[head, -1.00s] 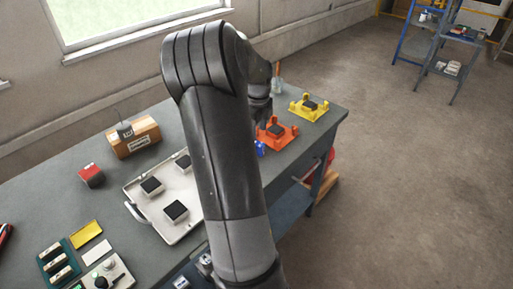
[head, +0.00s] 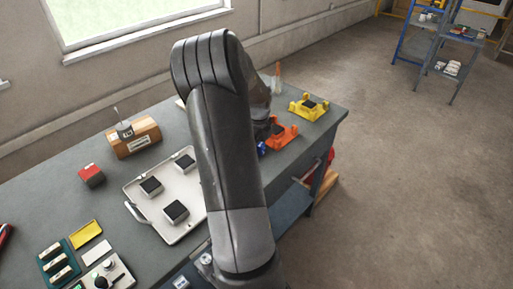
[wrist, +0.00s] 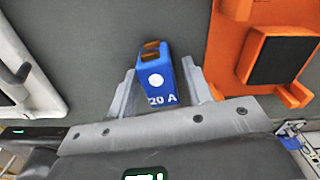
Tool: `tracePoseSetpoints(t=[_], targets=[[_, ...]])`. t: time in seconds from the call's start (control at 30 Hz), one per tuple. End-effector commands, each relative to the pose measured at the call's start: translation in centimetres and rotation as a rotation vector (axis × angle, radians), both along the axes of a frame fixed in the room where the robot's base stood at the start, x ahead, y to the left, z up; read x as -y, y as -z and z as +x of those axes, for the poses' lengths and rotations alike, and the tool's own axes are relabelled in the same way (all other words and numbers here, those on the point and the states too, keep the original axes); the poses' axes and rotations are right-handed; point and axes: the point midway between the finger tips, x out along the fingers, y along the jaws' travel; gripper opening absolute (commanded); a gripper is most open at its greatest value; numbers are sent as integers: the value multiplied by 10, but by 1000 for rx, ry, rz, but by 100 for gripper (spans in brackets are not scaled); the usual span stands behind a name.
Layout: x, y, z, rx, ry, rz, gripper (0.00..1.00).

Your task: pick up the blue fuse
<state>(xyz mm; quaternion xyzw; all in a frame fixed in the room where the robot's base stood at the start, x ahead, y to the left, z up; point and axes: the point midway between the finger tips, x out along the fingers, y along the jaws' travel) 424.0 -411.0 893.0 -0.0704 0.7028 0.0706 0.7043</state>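The blue fuse (wrist: 155,74) is a small blue block with a white dot, the marking "20 A" and copper-coloured contacts, seen in the wrist view. In the head view a bit of the blue fuse (head: 262,148) shows beside my arm, next to the orange fixture (head: 287,139). My gripper (wrist: 158,72) has its two grey fingers on either side of the fuse, with narrow gaps showing, so it looks open around it. In the head view my arm hides the gripper.
The orange fixture with a black block stands close on the right in the wrist view (wrist: 240,45). A white tray (wrist: 22,40) edge lies on the left. A yellow fixture (head: 306,112) stands behind the orange one. Grey bench top (wrist: 90,40) is bare around the fuse.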

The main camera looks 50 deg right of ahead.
Motion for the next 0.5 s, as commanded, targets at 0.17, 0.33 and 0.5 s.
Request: tracePoseSetpoints(t=[0.17,0.33,0.5], targets=[[0,0,0,0,0,0,31],[0,0,0,0,0,0,18],[0,0,0,0,0,0,4]])
